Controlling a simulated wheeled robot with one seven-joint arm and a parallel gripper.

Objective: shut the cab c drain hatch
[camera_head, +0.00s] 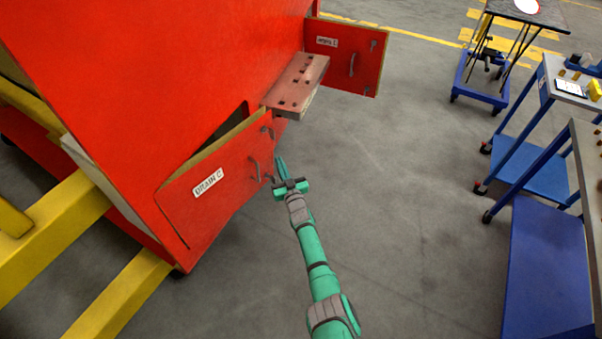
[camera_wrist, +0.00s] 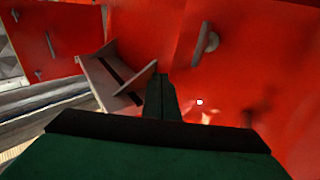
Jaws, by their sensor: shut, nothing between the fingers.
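The cab c drain hatch (camera_head: 225,190) is a red panel labelled "DRAIN C" on the side of the red nosecone. It stands partly open, with a dark gap behind its top edge. Its grey handle (camera_head: 254,168) is near its right end. My gripper (camera_head: 280,162) is shut and empty, just right of the handle end of the hatch. In the wrist view the shut fingers (camera_wrist: 162,84) point toward a red surface, with a grey handle (camera_wrist: 204,43) above and to the right. I cannot tell whether the fingers touch the panel.
A second red hatch (camera_head: 335,68) with a label stands open beyond a brown step (camera_head: 303,75) with holes. Yellow beams (camera_head: 60,225) lie at left. Blue trolleys (camera_head: 545,260) stand at right. The grey floor (camera_head: 410,180) between is clear.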

